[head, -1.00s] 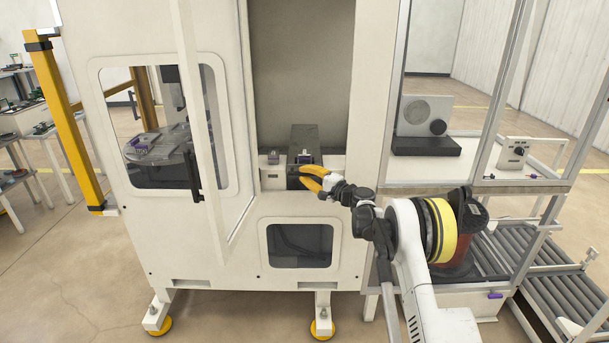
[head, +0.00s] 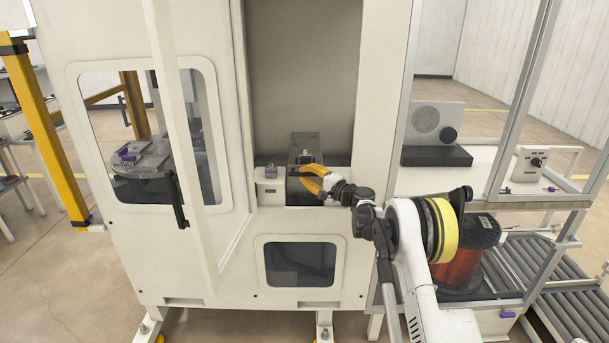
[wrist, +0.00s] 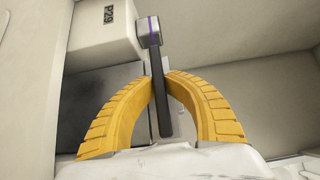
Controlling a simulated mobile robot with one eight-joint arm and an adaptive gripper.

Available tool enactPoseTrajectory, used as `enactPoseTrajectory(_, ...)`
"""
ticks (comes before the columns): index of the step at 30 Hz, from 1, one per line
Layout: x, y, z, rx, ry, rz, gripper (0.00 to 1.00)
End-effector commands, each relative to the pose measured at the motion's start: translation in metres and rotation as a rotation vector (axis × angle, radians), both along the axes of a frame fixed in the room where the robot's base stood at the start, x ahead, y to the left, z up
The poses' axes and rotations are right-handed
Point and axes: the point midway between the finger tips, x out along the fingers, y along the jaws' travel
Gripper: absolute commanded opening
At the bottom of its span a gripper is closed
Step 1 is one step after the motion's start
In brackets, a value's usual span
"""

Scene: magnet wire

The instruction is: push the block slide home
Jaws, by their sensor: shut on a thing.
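In the wrist view my gripper (wrist: 162,82) is shut on a thin dark bar (wrist: 160,95), which passes between the curved fingers. The bar's upper end meets a grey cap with a purple band (wrist: 148,32). The fingers hide part of the block's front, and how far the slide sits in is hard to tell.
A small white box (head: 269,190) stands left of the block; a white housing marked P29 (wrist: 105,35) shows in the wrist view. The open door (head: 190,150) stands left of the recess. A machine post (head: 382,110) is close on the right, with a copper spool (head: 468,260) beyond.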

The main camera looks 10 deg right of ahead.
Motion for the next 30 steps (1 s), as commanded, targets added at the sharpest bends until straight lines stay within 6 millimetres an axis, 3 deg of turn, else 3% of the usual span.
enactPoseTrajectory(3,0.001,-0.003,0.001,0.001,0.0,-0.007,0.0)
enactPoseTrajectory(4,0.001,-0.003,0.001,0.001,0.0,-0.007,0.15)
enactPoseTrajectory(6,0.001,-0.003,0.001,0.001,0.0,-0.007,0.35)
enactPoseTrajectory(17,-0.003,-0.005,0.001,0.001,0.0,-0.005,0.35)
enactPoseTrajectory(20,-0.013,-0.011,0.001,0.001,0.0,-0.005,0.35)
enactPoseTrajectory(30,-0.074,-0.053,0.001,0.001,0.0,-0.008,0.35)
